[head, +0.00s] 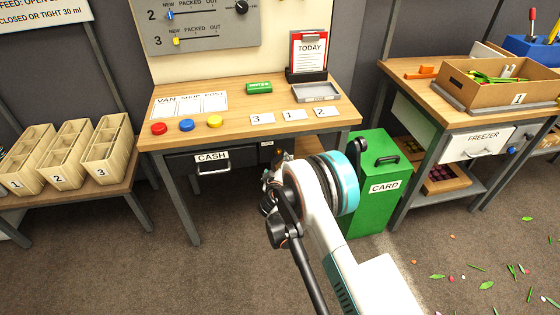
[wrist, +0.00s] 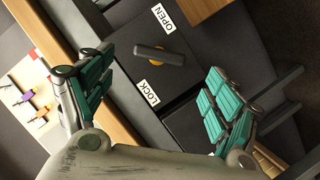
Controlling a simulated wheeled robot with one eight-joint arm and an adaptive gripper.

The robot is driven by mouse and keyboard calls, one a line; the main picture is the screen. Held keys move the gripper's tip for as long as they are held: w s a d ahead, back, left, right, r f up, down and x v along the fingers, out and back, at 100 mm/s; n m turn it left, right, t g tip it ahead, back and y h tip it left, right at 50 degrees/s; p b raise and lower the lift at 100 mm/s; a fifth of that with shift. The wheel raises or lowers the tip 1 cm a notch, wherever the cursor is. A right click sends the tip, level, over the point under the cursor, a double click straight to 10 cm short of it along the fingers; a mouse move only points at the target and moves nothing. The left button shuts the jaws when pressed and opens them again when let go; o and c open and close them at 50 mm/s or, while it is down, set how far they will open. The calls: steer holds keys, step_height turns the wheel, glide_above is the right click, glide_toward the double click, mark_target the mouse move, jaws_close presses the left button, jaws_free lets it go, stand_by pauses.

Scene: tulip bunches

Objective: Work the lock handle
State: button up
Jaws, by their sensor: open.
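The lock handle (wrist: 158,54) shows in the wrist view as a dark grey bar on an orange-yellow round hub, set on a dark panel. The OPEN label (wrist: 163,18) is above it and the LOCK label (wrist: 147,92) below it. I see no contact with the handle. In the head view my arm covers the handle and most of my gripper (head: 270,186).
The desk (head: 245,112) stands over the CASH drawer (head: 212,163). A green CARD box (head: 377,178) stands close to the right of my arm. Numbered wooden crates (head: 62,158) are at left. The FREEZER table (head: 475,145) is at right. Floor in front of the desk is clear.

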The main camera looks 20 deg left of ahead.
mark_target(280, 159)
steer(key=b+x, duration=0.2)
steer(key=x, duration=0.6)
steer(key=c, duration=1)
